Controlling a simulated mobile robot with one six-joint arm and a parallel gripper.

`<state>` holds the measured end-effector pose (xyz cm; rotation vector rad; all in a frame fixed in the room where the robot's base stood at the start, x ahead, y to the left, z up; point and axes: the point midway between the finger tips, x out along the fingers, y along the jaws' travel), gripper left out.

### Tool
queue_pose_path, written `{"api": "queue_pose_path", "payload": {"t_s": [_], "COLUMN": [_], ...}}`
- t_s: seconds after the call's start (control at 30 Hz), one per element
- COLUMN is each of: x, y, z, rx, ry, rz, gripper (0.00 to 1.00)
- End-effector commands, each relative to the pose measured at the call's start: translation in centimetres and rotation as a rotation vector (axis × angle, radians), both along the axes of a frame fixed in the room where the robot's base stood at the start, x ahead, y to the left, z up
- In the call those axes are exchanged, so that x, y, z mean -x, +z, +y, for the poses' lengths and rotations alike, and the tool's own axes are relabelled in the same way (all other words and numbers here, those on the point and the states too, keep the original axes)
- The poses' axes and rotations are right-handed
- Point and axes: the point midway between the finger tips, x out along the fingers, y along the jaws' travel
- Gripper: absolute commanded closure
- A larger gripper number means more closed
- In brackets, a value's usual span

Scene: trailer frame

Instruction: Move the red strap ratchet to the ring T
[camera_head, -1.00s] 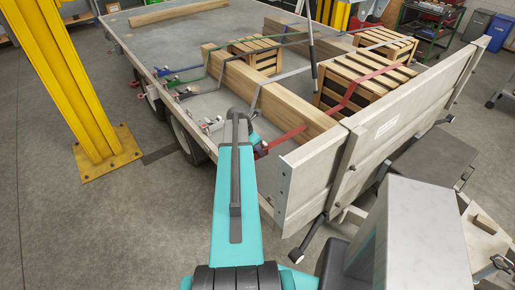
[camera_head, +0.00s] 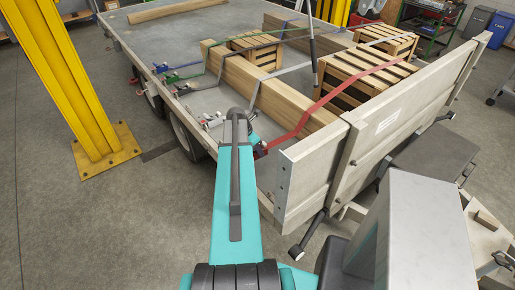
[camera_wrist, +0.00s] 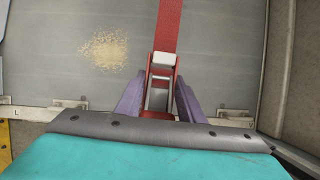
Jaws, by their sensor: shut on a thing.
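The red strap ratchet (camera_wrist: 160,85) is a red and silver buckle at the end of a red strap (camera_wrist: 168,28). My gripper (camera_wrist: 158,104) is shut on it, with a purple finger on each side. In the head view my gripper is mostly hidden behind my arm. There the red strap (camera_head: 322,104) runs over a crate and the timber beam, down to the trailer's near side edge by the tailboard. I cannot make out a letter T.
The raised tailboard (camera_head: 345,175) stands close to the right of my gripper. A long timber beam (camera_head: 270,95) and slatted crates (camera_head: 355,78) lie on the trailer bed (camera_head: 190,45). Green, blue and grey straps cross farther along. A yellow post (camera_head: 65,85) stands at left.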

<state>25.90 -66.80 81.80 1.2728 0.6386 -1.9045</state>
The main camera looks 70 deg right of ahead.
Motion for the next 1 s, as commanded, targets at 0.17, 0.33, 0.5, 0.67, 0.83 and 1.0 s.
{"api": "queue_pose_path", "payload": {"t_s": [0.17,0.33,0.5,0.67,0.83,1.0], "x": [0.0,0.0,0.0,0.0,0.0,0.0], "y": [-1.1,-1.9,-2.8,-3.7,-4.6,-5.4], "z": [0.0,0.0,0.0,0.0,0.0,0.0], "rx": [0.001,0.001,0.001,0.001,0.001,0.001], "ry": [0.000,0.000,0.000,0.000,0.001,0.001], "rz": [0.000,0.000,0.001,0.001,0.001,0.001], "gripper": [0.97,0.97,0.97,0.97,0.97,0.97]}}
